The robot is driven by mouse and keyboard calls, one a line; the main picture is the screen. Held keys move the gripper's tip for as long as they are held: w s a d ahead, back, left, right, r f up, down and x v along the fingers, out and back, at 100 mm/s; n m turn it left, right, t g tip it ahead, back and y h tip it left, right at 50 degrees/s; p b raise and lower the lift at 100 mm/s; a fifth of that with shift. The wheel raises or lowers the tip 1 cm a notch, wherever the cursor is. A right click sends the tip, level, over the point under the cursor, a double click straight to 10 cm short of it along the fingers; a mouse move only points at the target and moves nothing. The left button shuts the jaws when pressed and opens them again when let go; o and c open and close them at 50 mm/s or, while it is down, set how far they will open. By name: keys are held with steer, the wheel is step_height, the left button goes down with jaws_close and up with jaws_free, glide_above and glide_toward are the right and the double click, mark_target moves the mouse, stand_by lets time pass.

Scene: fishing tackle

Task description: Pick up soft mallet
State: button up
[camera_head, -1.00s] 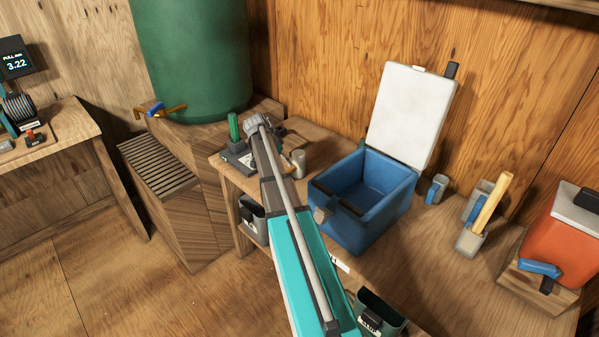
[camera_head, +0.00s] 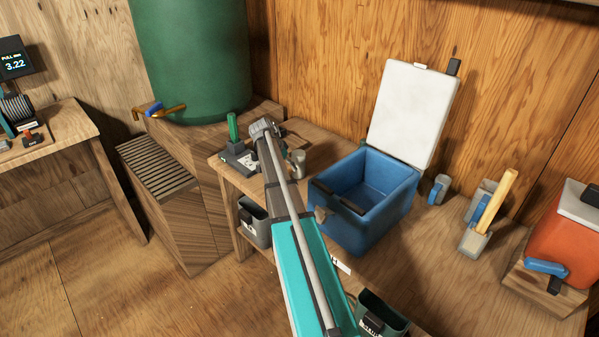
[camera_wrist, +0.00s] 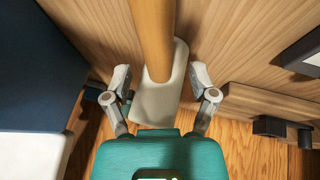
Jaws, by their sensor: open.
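The soft mallet shows close up in the wrist view, with a tan wooden handle (camera_wrist: 153,35) running down from the top edge to a pale grey head (camera_wrist: 157,100). My gripper (camera_wrist: 160,85) is open, with one finger on each side of the mallet head; a gap shows on both sides. In the head view my arm runs to the left end of the workbench, left of the blue cooler.
The open blue cooler (camera_head: 340,232) with a raised white lid (camera_head: 412,110) stands close on the right. A green-handled tool (camera_head: 233,128) is at the bench's left end. A wooden wall (camera_head: 330,60) backs the bench.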

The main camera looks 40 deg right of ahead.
steer(key=shift+b+x, duration=0.75)
steer(key=shift+x, duration=0.4)
jaws_close()
